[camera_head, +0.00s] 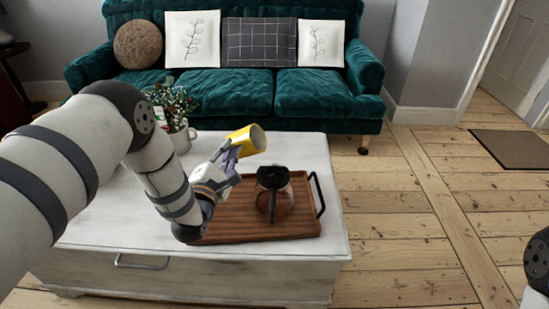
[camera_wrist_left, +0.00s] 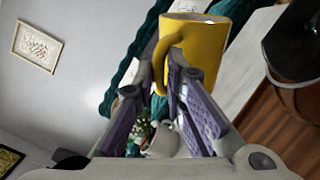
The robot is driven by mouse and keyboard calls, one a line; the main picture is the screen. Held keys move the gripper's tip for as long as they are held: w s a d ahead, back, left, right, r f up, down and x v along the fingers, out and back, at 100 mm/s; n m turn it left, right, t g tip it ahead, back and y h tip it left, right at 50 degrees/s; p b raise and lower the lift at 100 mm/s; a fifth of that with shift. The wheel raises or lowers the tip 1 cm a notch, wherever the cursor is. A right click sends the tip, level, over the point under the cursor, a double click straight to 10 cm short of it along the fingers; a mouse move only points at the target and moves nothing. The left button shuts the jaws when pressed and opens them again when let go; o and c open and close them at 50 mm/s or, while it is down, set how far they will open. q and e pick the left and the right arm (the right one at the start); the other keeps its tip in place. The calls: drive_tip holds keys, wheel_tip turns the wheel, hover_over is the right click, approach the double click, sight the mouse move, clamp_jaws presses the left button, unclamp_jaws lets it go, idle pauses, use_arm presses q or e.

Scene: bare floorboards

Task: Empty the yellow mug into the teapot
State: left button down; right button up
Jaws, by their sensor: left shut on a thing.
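The yellow mug (camera_head: 246,140) is tilted nearly on its side in the air above the wooden tray, its mouth facing right. My left gripper (camera_head: 225,160) is shut on it. In the left wrist view the mug (camera_wrist_left: 205,48) sits at the tips of the purple fingers (camera_wrist_left: 183,88), with its handle between them. The teapot (camera_head: 273,192) is a glass pot with a black lid and handle and brown contents, standing on the tray below and right of the mug. Part of the teapot shows at the right edge of the left wrist view (camera_wrist_left: 293,45). The mug's inside is hard to make out.
The wooden tray (camera_head: 305,222) lies on a white chest-like table (camera_head: 110,225). A potted plant (camera_head: 172,105) stands at the table's back, behind my left arm. A green sofa (camera_head: 235,95) is behind the table. Open floorboards (camera_head: 400,215) lie to the right.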

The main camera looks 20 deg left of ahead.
use_arm(q)
drive_tip(key=a+f+n+g+b, duration=0.1)
drive_tip(key=a+f+n+b, duration=0.6)
drive_tip(key=n, duration=0.5)
drive_tip(key=shift+f+y, duration=0.3)
drive_tip(key=shift+f, duration=0.4)
use_arm(e)
drive_tip(key=s+f+g, duration=0.2)
drive_tip(key=s+f, duration=0.3)
drive_tip(key=f, duration=0.2)
drive_tip(key=shift+s, duration=0.15)
use_arm(q)
drive_tip(key=shift+s+d, duration=0.1)
